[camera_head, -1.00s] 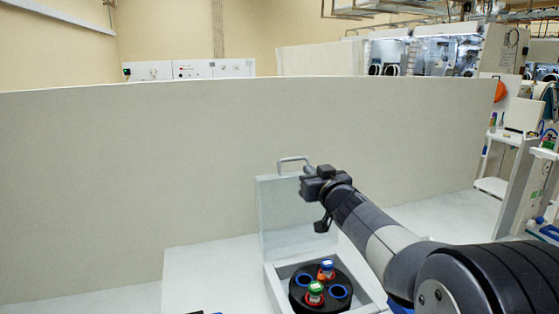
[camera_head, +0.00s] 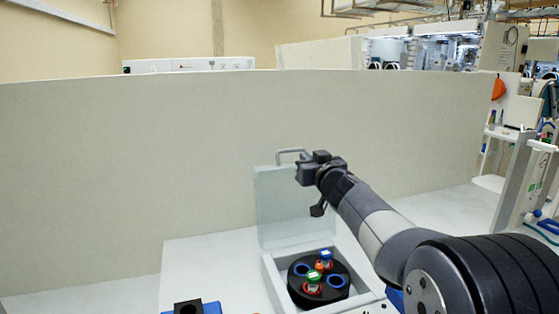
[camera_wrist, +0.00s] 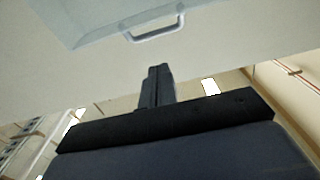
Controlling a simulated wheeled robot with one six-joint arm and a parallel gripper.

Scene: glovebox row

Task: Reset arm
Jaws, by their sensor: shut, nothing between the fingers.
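My gripper shows in the wrist view (camera_wrist: 158,87) as two dark fingers pressed together with nothing between them. In the head view, the dark end of my arm is raised in front of the upper right part of an open pale lid (camera_head: 280,215). The lid's grey handle (camera_head: 292,151) is just left of the arm's end and also shows in the wrist view (camera_wrist: 155,31), beyond the fingertips. Whether they touch cannot be told, but a gap shows in the wrist view.
Below the lid is a white box (camera_head: 277,285) with a black rotor (camera_head: 318,294) holding green-capped and blue-capped tubes. A blue and black item (camera_head: 188,308) is at the bottom edge. A tall beige panel (camera_head: 150,150) stands behind. White shelving (camera_head: 512,180) is at the right.

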